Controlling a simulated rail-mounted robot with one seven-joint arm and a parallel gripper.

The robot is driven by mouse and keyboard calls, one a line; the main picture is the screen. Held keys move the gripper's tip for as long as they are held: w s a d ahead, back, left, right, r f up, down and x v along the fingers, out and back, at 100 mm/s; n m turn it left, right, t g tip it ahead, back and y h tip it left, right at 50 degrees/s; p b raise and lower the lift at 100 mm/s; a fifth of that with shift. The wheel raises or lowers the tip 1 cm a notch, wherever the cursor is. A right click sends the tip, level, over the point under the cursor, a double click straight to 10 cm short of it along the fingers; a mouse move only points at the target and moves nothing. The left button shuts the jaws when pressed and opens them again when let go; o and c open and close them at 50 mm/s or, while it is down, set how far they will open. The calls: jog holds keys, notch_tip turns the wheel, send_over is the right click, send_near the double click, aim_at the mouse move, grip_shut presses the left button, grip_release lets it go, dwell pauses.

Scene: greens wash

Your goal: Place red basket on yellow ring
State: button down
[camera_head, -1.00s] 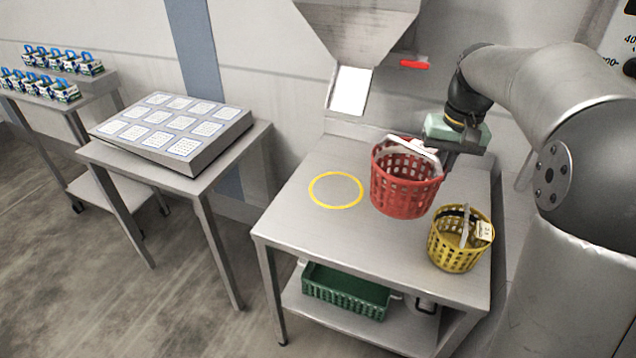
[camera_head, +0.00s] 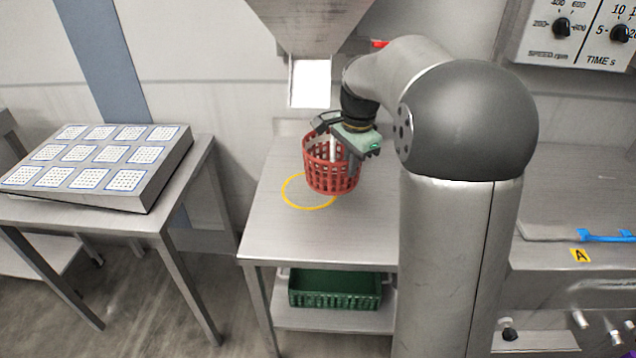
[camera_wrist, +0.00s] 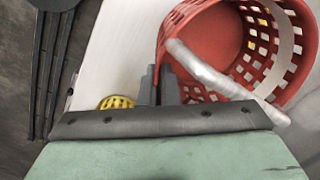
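The red basket (camera_head: 331,178) is upright in the head view, over the right part of the yellow ring (camera_head: 294,204) on the steel table. It hides that part of the ring; I cannot tell whether its bottom touches the table. My gripper (camera_head: 343,150) is at the basket's right side. In the wrist view my fingers (camera_wrist: 159,84) are close together at the edge of the red basket (camera_wrist: 205,50), beside its pale handle (camera_wrist: 225,84). They appear shut on it, but the exact part gripped is unclear.
A yellow basket (camera_wrist: 117,102) shows in the wrist view; my arm hides it in the head view. A green crate (camera_head: 335,290) sits on the lower shelf. A chute (camera_head: 310,83) hangs behind the ring. The table's left part (camera_head: 270,235) is clear.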

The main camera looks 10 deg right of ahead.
jog(key=w+f, duration=0.1)
jog(key=w, duration=0.1)
jog(key=w+a+f, duration=0.1)
jog(key=w, duration=0.1)
jog(key=w+a+f+p, duration=0.1)
jog(key=w, duration=0.1)
jog(key=shift+w+a+f, duration=0.15)
jog(key=w+f, duration=0.1)
jog(key=f, duration=0.1)
jog(key=w+a+f, duration=0.1)
jog(key=w+f, duration=0.1)
jog(key=shift+w+a+f, duration=0.15)
jog(key=shift+w+f, duration=0.15)
jog(key=shift+f, duration=0.05)
jog(key=shift+w+a+f+p, duration=0.1)
jog(key=shift+f+p, duration=0.1)
jog(key=shift+f, duration=0.7)
jog(key=shift+w+f+p, duration=0.1)
jog(key=shift+f+p, duration=0.05)
jog(key=shift+f, duration=0.7)
jog(key=shift+f, duration=0.1)
jog(key=shift+f, duration=0.15)
jog(key=c, duration=1.7)
grip_release()
